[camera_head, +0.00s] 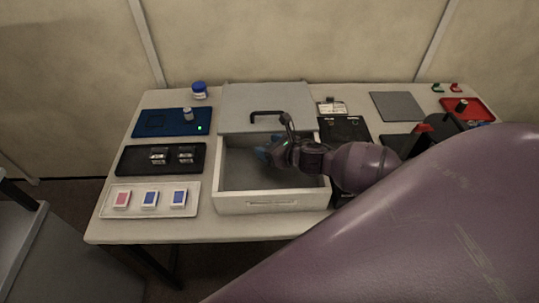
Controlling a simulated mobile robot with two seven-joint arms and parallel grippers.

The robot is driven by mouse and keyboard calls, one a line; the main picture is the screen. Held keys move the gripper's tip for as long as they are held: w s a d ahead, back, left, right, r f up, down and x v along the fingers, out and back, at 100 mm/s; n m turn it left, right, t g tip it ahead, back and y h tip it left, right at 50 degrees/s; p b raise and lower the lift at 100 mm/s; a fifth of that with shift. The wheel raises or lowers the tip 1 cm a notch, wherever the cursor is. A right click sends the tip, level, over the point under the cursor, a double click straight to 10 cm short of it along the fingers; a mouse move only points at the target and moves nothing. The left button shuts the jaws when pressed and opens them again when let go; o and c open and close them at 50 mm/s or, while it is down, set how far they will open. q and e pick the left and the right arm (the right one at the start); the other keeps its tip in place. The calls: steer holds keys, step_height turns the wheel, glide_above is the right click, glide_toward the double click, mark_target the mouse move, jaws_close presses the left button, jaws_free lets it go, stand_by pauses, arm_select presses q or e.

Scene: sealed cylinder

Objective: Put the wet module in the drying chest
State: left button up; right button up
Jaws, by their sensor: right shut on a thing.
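The drying chest (272,203) is a pale grey box in the middle of the table, open at the front part of its top. Its grey lid (240,122) with a dark handle (266,116) lies behind the opening. My right gripper (264,153) reaches in from the right, over the chest's opening. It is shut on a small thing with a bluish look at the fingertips. That thing is mostly hidden, and I cannot tell for sure that it is the wet module. My left gripper is not in view.
Left of the chest are a blue pad (170,127) with a small cylinder (187,114), a black tray (131,160) with two silvery pieces, and a white tray (108,208) with three cards. A blue-lidded jar (199,91) stands behind. A red tray (480,109) is far right.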

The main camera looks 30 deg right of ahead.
step_height(320, 180, down, 3)
steer(key=shift+f, duration=0.4)
steer(key=shift+b, duration=0.3)
steer(key=shift+f, duration=0.15)
steer(key=o, duration=1)
